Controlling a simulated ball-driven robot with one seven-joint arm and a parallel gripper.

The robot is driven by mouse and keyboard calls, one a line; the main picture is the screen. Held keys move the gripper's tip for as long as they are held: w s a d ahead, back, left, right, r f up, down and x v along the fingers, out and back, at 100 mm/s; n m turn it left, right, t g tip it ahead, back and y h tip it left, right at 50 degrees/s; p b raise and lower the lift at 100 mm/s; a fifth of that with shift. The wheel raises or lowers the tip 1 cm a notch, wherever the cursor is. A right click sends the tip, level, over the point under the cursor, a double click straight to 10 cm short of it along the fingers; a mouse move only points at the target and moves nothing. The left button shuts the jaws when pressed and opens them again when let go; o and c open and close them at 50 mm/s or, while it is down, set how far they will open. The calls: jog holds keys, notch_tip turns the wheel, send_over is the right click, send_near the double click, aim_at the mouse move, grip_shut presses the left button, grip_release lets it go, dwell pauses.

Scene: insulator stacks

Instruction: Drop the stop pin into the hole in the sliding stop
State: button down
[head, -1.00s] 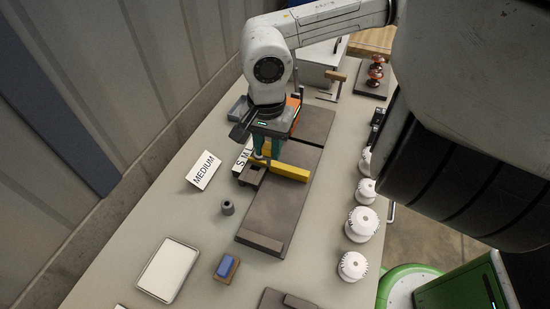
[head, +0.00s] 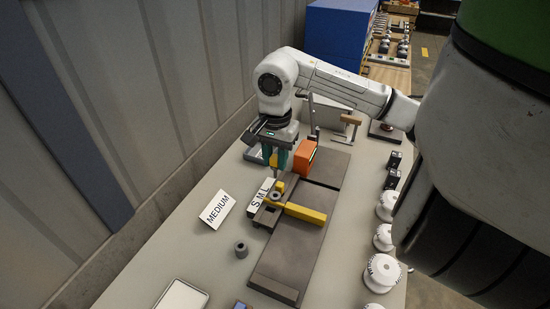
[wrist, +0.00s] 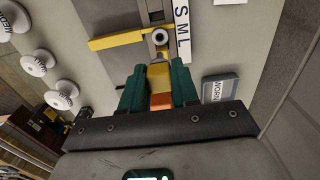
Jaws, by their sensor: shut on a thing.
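My gripper (head: 275,162) is shut on the stop pin, of which a yellow part (wrist: 159,76) and an orange part show between the teal fingers in the wrist view. In the head view the pin (head: 274,176) points down toward the sliding stop. The sliding stop is a yellow bar (head: 305,212) across the dark grey fixture, with a grey ring around its hole (head: 276,195). The ring also shows in the wrist view (wrist: 160,36), just beyond the pin. I cannot tell whether the pin's tip touches it; the tip is not clear.
An S M L scale strip (head: 258,197) and a MEDIUM card (head: 217,210) lie left of the fixture. A small grey bushing (head: 241,249) stands at the front left. White insulators (head: 381,272) line the right edge.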

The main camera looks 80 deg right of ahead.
aim_at(275, 175)
jog(key=shift+f+b, duration=0.2)
jog(key=shift+b, duration=0.6)
notch_tip(275, 175, down, 5)
jog(key=b, duration=0.6)
jog(key=shift+f+b, duration=0.2)
jog(key=shift+b, duration=0.1)
jog(key=shift+b, duration=1.8)
dwell(0.8)
jog(key=shift+f+b, duration=2.5)
jog(key=shift+b, duration=0.35)
jog(key=c, duration=0.8)
grip_release()
jog(key=shift+r, duration=0.1)
